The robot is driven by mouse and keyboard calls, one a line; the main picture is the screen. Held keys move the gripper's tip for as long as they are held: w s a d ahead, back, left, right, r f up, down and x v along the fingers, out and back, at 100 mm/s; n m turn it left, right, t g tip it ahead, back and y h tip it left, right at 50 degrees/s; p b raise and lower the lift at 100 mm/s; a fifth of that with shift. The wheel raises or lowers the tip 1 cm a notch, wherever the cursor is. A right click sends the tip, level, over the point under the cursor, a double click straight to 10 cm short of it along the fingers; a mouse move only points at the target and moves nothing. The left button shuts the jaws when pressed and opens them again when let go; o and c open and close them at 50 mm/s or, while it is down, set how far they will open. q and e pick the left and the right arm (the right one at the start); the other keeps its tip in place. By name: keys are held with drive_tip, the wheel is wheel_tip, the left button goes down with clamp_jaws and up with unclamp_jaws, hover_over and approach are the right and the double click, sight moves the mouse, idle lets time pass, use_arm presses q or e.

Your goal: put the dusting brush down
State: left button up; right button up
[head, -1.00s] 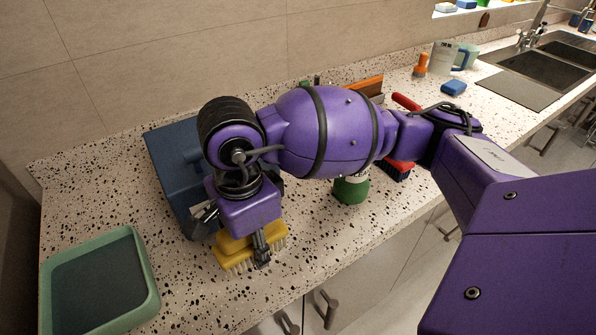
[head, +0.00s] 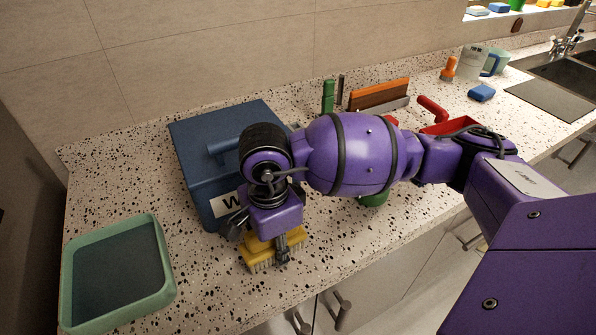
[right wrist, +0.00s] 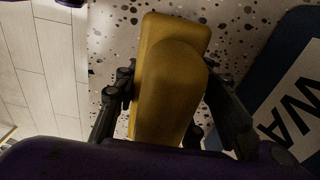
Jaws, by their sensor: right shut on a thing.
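The dusting brush is yellow with pale bristles (head: 257,263). My right gripper (head: 263,244) is shut on it, with one finger on each side of its body. In the right wrist view the brush's yellow top (right wrist: 172,60) fills the space between the fingers. The bristles point down at the speckled counter (head: 205,285), near its front edge. I cannot tell whether they touch it. My wrist hides part of the brush in the head view. My left gripper is not in view.
A blue box (head: 195,150) with a "W" label stands just behind the brush. A green tray (head: 168,262) lies to the left, with bare counter between.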

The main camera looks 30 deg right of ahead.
drive_tip(key=shift+f, duration=0.35)
drive_tip(key=o, duration=1.3)
drive_tip(key=shift+r, duration=0.1)
drive_tip(key=shift+o, duration=0.2)
drive_tip(key=shift+w, duration=0.1)
